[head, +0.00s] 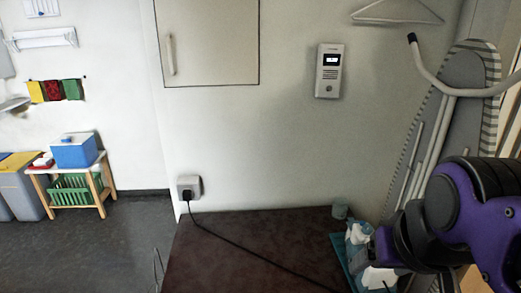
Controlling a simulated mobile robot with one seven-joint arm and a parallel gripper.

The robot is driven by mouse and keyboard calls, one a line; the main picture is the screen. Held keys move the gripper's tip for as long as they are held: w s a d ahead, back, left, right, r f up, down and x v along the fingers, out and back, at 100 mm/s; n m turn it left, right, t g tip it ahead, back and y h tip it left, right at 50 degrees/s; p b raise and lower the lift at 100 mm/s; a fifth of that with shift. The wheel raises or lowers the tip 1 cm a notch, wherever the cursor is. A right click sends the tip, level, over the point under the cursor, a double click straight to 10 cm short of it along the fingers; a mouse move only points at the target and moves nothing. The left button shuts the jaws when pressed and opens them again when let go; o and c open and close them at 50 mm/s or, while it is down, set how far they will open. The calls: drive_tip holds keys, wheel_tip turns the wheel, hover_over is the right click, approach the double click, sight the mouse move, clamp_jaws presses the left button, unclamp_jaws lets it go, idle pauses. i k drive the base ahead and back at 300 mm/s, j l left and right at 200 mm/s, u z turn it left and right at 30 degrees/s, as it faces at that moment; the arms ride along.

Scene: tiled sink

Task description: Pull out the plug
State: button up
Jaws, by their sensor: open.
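A black plug (187,195) sits in the white wall socket (195,184), low on the wall just above the back left corner of the dark brown worktop. Its black cable (245,248) drops from the plug and runs across the worktop to the lower right. My purple and black arm is at the right edge, well apart from the plug. I cannot make out my gripper's fingers in this view. Nothing touches the plug or covers it.
An ironing board (455,110) leans behind. An intercom (328,71) hangs above.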

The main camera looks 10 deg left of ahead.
sight(187, 194)
drive_tip(key=k+j, duration=0.35)
drive_tip(key=j, duration=0.15)
drive_tip(key=k+j+z, duration=0.15)
drive_tip(key=k+j, duration=0.2)
drive_tip(key=j, duration=0.6)
drive_tip(key=k+j+z, duration=0.1)
drive_tip(key=j, duration=0.3)
drive_tip(key=i+j, duration=0.2)
drive_tip(key=j, duration=0.2)
drive_tip(key=i+j+z, duration=0.15)
drive_tip(key=j, duration=0.2)
drive_tip(key=i, duration=0.05)
